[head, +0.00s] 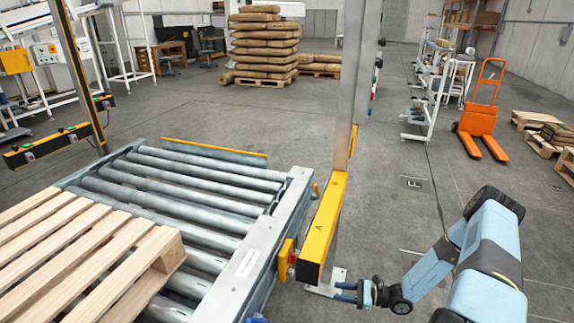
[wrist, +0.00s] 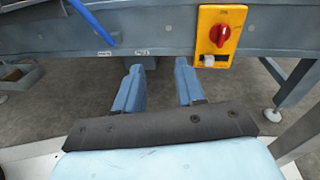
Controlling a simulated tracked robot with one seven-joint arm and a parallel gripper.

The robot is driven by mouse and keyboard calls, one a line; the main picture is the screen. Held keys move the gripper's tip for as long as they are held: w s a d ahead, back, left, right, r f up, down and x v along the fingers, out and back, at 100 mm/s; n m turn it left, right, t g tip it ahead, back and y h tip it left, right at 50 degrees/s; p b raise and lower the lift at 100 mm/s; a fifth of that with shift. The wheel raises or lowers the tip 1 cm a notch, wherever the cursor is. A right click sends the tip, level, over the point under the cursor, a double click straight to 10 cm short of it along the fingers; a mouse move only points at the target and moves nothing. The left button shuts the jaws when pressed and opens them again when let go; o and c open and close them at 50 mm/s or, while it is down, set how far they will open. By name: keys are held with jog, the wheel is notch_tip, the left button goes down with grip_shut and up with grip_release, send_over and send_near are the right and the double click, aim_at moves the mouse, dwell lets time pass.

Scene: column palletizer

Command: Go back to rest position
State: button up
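My gripper (head: 347,292) is at the lower middle of the head view, just right of the roller conveyor's side frame and below the yellow guard. In the wrist view my gripper (wrist: 158,88) shows two blue fingers, set apart with nothing between them. The fingers point toward the underside of the grey conveyor beam (wrist: 150,28). A yellow switch box (wrist: 218,35) with a red rotary knob is on that beam, above and right of the fingers. My blue arm reaches in from the right of the head view.
The roller conveyor (head: 180,190) bears a wooden pallet (head: 90,260) at the left. A metal post with a yellow guard (head: 325,225) stands close to my gripper. An orange pallet truck (head: 481,125) and a white rack are farther right. Open floor lies between.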

jog(key=d+r+n+g+h, duration=0.25)
jog(key=r+n+h, duration=0.35)
jog(key=r, duration=1.4)
jog(key=d+r+n+g+h, duration=0.1)
jog(key=r+n+g+h, duration=0.45)
jog(key=r, duration=1.45)
jog(key=s+r+n+t+h, duration=0.5)
jog(key=s+r+n+t, duration=0.2)
jog(key=s+r, duration=1.5)
notch_tip(320, 180, up, 3)
jog(key=t, duration=0.2)
jog(key=shift+s+n+t, duration=0.15)
jog(key=shift+n+t, duration=0.2)
jog(key=shift+t, duration=0.05)
